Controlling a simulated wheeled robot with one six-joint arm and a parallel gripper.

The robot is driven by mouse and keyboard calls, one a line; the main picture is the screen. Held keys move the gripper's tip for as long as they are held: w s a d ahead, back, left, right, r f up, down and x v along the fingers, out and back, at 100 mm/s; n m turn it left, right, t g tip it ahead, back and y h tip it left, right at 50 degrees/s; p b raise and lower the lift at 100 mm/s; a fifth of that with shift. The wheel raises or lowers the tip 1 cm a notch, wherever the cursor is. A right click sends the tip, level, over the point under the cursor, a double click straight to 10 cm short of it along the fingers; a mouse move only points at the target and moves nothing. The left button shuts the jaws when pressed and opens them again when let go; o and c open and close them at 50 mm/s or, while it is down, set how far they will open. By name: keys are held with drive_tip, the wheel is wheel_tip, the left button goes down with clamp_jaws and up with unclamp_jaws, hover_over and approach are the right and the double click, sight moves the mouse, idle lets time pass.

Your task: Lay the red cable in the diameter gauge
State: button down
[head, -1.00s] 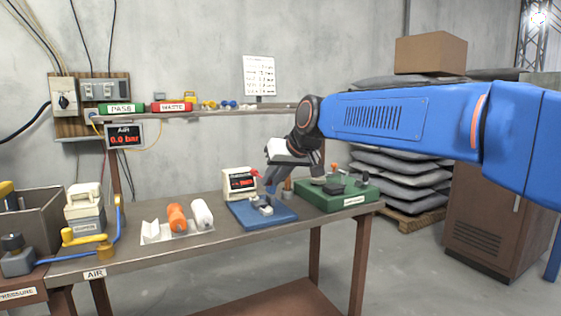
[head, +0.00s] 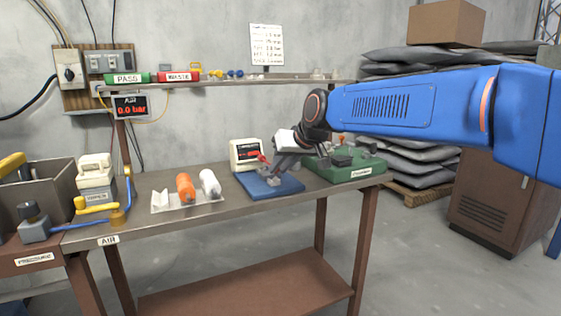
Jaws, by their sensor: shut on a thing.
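The diameter gauge has a blue base (head: 255,187) and a cream display box (head: 243,148) with red digits behind it. A small grey fixture (head: 272,182) sits on the blue base, partly covered by my gripper. My gripper (head: 276,172) points down and left over the gauge, at its fixture. A short red piece, the red cable (head: 262,157), shows at the gripper's left side, close to the display box. My gripper is shut on the red cable. Most of the cable is hidden or too small to make out, and I cannot tell whether it touches the fixture.
A green block (head: 345,172) with dark parts stands right of the gauge. PASS (head: 125,78) and WASTE (head: 178,77) bins sit on the shelf. The bench front is clear.

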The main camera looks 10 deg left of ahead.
drive_tip(key=shift+f, duration=1.15)
drive_tip(key=shift+f, duration=0.4)
idle(0.4)
drive_tip(key=c, duration=1.5)
unclamp_jaws()
drive_tip(key=shift+c, duration=0.2)
drive_tip(key=v, duration=1.7)
drive_tip(key=shift+r, duration=0.2)
drive_tip(key=shift+d, duration=0.15)
